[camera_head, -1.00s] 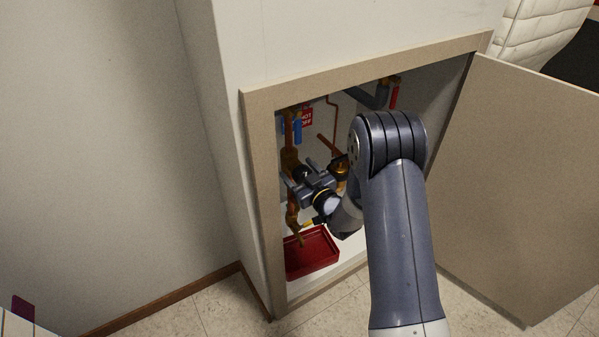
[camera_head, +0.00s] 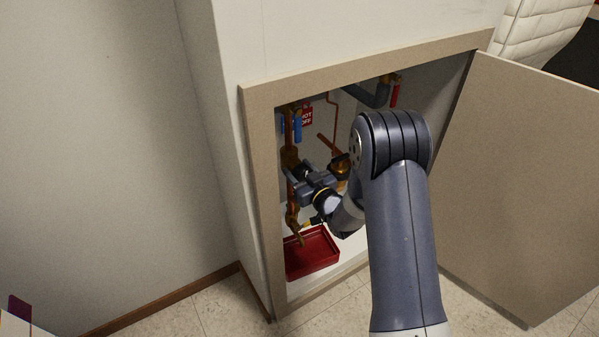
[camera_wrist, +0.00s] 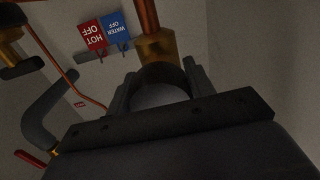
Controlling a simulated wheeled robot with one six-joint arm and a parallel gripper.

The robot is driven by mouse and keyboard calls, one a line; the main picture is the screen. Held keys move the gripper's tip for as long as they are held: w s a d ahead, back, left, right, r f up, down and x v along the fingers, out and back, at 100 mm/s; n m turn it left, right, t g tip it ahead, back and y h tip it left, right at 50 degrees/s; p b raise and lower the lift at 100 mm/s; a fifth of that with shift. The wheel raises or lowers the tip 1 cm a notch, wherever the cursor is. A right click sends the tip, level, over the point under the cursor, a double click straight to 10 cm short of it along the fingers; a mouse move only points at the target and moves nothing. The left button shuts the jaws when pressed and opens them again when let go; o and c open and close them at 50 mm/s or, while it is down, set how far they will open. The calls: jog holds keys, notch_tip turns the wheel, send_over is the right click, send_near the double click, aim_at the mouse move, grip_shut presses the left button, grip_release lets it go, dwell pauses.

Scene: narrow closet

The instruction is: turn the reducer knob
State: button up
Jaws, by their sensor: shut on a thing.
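The reducer knob (camera_wrist: 160,73) is a dark, round cap in the wrist view, in front of a brass body (camera_wrist: 158,45) on a copper pipe. My gripper (camera_wrist: 157,88) has one finger on each side of the knob and is shut on it. In the head view my gripper (camera_head: 297,174) reaches into the closet to the copper and brass pipework (camera_head: 290,157) at the left. The knob is mostly hidden by the gripper there.
A red tray (camera_head: 312,254) lies on the closet floor below the gripper. Red and blue tags (camera_wrist: 103,32) hang by the pipes. A grey bent pipe (camera_wrist: 45,110) is at the left in the wrist view. The closet door (camera_head: 520,190) stands open at the right.

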jog(key=o, duration=1)
jog(key=shift+c, duration=0.2)
jog(key=p+v, duration=0.1)
jog(key=v, duration=0.9)
jog(key=shift+s+d, duration=0.25)
jog(key=shift+s, duration=0.05)
